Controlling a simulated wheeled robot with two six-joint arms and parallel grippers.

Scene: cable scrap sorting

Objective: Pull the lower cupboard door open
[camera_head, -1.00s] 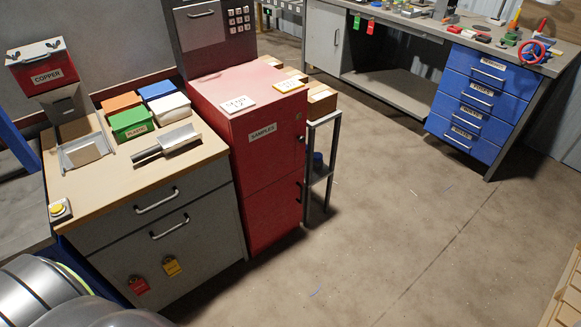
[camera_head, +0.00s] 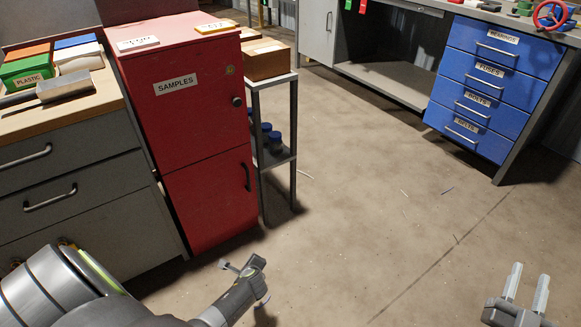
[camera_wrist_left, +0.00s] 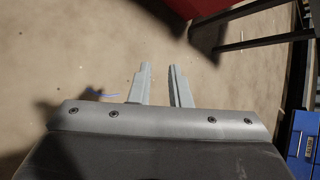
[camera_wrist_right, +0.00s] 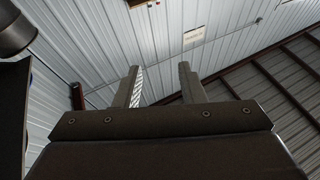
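The red SAMPLES cupboard (camera_head: 180,125) stands left of centre in the head view. Its lower door (camera_head: 208,200) is shut, with a dark upright handle (camera_head: 246,177) near its right edge. My left gripper (camera_head: 248,270) is below and in front of the lower door, apart from the handle. Its fingers stand apart and empty in the left wrist view (camera_wrist_left: 158,78), over bare floor, with a red edge (camera_wrist_left: 192,6) at the top. My right gripper (camera_head: 527,284) is open and empty at the lower right; the right wrist view (camera_wrist_right: 159,78) faces wall and ceiling.
A grey drawer counter (camera_head: 70,190) adjoins the cupboard on the left. A narrow metal rack (camera_head: 262,150) with a wooden box (camera_head: 266,60) stands close on its right. A workbench with blue drawers (camera_head: 490,85) is at the back right. The middle floor is clear.

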